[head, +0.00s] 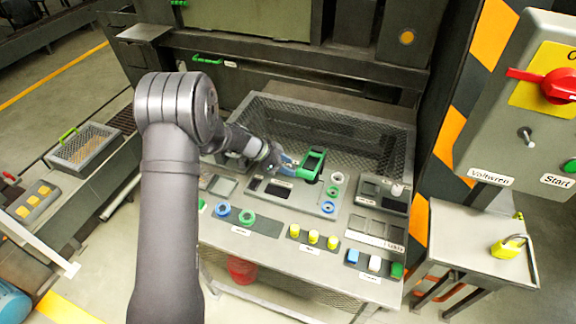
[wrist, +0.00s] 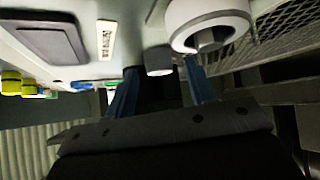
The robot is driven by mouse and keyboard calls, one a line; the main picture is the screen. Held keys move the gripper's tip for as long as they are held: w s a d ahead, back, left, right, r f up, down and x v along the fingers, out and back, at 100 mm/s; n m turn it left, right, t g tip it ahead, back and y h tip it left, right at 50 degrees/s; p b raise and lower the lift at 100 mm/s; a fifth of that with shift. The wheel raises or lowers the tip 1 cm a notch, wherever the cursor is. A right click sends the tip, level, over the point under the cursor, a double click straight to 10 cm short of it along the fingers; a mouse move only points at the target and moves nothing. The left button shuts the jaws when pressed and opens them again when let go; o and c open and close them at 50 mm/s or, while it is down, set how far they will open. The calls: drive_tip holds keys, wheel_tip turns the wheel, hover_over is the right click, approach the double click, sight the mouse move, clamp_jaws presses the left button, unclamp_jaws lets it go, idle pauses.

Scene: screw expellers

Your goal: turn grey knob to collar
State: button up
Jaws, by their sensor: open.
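My gripper (head: 289,166) is over the middle of the console, beside a green-framed part (head: 313,162). In the wrist view its two blue fingers (wrist: 160,68) are spread. A short grey cylinder (wrist: 158,61), which looks like the grey knob, shows between the fingertips, with no clear contact. A thick white ring (wrist: 208,16) with a grey centre is just beyond the right finger; it may be the collar. In the head view a white ring (head: 337,178) sits right of the gripper. I cannot make out the grey knob there.
Blue and green rings (head: 247,217), yellow knobs (head: 313,237) and coloured buttons (head: 375,263) line the console front. A mesh guard (head: 345,130) stands behind. A control box with a red switch (head: 560,85) and a yellow padlock (head: 508,247) are at right.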

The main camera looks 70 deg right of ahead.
drive_tip(key=shift+s+d+f, duration=0.1)
drive_tip(key=shift+s+f, duration=0.05)
drive_tip(key=shift+f, duration=0.1)
drive_tip(key=c, duration=1)
drive_tip(key=shift+s+n+t+h, duration=0.1)
drive_tip(key=shift+n+t+h, duration=0.7)
drive_tip(key=shift+n, duration=0.7)
drive_tip(key=o, duration=1)
